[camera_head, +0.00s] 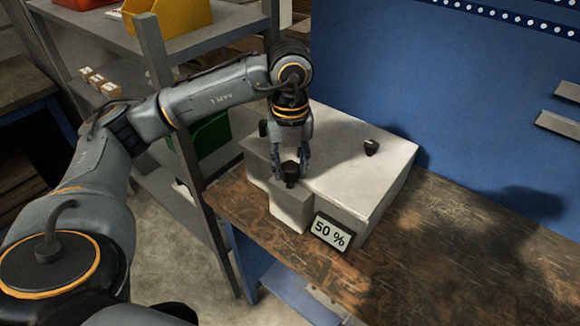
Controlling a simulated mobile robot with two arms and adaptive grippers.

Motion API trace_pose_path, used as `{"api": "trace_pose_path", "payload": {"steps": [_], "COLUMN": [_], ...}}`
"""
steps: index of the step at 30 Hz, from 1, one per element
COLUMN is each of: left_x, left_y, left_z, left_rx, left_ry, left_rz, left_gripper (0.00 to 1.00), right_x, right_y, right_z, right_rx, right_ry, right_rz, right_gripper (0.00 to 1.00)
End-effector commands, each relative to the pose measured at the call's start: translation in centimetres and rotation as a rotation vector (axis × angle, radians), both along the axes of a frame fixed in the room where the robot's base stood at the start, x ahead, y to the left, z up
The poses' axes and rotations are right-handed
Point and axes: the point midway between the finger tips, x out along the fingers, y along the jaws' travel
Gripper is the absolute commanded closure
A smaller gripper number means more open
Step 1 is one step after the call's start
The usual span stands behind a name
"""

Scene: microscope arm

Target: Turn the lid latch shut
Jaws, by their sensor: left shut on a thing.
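A pale grey box-shaped unit (340,180) stands on the brown workbench. A lower block (289,211) juts from its front left, with a small dark knob (291,170) on top that looks like the latch. My left gripper (291,179) reaches down from above and is shut on this dark knob, one finger on each side. The fingers partly hide the knob, so its turn angle cannot be told. A small display (331,232) on the front reads 50 %. My right gripper does not show.
The workbench (450,255) is clear to the right, against a blue back panel (430,80). A grey shelf rack (165,75) with yellow and green bins stands close at the left.

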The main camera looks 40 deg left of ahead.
Motion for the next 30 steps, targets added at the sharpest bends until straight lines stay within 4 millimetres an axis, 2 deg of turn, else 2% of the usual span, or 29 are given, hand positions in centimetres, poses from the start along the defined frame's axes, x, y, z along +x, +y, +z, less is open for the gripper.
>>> {"api": "trace_pose_path", "payload": {"steps": [16, 17, 20, 30], "left_x": [0.16, 0.16, 0.14, 0.07], "left_y": [0.11, 0.11, 0.09, 0.03], "left_z": [0.21, 0.21, 0.19, 0.24], "left_rx": [0.001, 0.001, 0.000, 0.000], "left_ry": [-0.007, -0.007, -0.006, -0.003], "left_rz": [0.031, 0.031, 0.030, 0.027], "left_gripper": [0.95, 0.62, 0.42, 0.41], "right_x": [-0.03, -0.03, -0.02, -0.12], "right_y": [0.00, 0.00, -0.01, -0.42], "right_z": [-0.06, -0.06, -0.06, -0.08], "right_rx": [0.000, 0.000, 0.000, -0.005], "right_ry": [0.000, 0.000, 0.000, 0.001], "right_rz": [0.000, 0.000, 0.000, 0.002], "right_gripper": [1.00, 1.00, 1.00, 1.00]}}
